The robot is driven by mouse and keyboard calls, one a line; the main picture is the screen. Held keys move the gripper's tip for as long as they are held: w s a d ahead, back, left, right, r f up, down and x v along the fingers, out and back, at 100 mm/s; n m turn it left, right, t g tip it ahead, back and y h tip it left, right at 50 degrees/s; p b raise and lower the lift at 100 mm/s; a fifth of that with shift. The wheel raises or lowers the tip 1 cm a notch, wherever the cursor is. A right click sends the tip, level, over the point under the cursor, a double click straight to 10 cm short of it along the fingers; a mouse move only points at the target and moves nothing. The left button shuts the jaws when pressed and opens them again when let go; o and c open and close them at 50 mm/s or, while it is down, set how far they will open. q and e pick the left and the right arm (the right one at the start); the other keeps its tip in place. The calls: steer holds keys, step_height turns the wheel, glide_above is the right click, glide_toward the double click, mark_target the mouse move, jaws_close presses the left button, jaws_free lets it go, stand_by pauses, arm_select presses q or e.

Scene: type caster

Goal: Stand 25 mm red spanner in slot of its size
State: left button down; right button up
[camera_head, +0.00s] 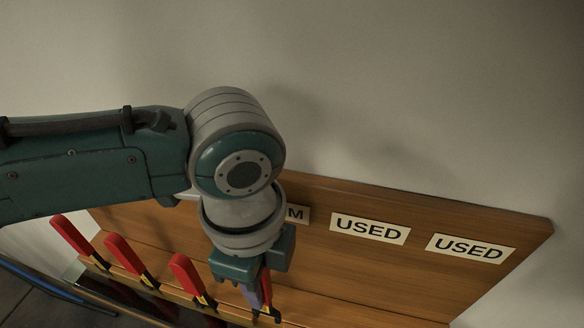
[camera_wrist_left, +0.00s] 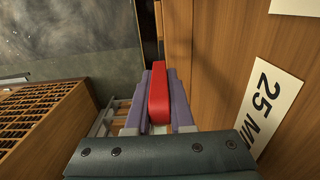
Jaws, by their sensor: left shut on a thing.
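My left gripper (camera_head: 258,294) reaches down in front of the wooden rack, its purple fingers shut on a red handle. In the left wrist view, the red spanner's handle (camera_wrist_left: 159,96) lies between the two fingers (camera_wrist_left: 158,110). In the head view, a strip of the red spanner (camera_head: 267,285) shows beside a finger. Its lower part is mostly hidden, so I cannot tell whether it is in a slot. A white label reading "25 M" (camera_wrist_left: 268,108) is on the board to the right in the wrist view. My right gripper is not in view.
Several red-handled tools, such as this one (camera_head: 125,255), stand tilted along the rack to the left. The rack board (camera_head: 330,270) has two "USED" labels (camera_head: 370,229) at right. A wooden slatted block (camera_wrist_left: 45,115) is at left in the wrist view.

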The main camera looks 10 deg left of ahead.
arm_select(q)
steer(key=shift+f+b, duration=2.05)
steer(key=shift+f, duration=0.55)
steer(key=c, duration=0.7)
jaws_free()
step_height(320, 180, up, 10)
steer(key=shift+r+p, duration=0.1)
steer(key=shift+p, duration=0.6)
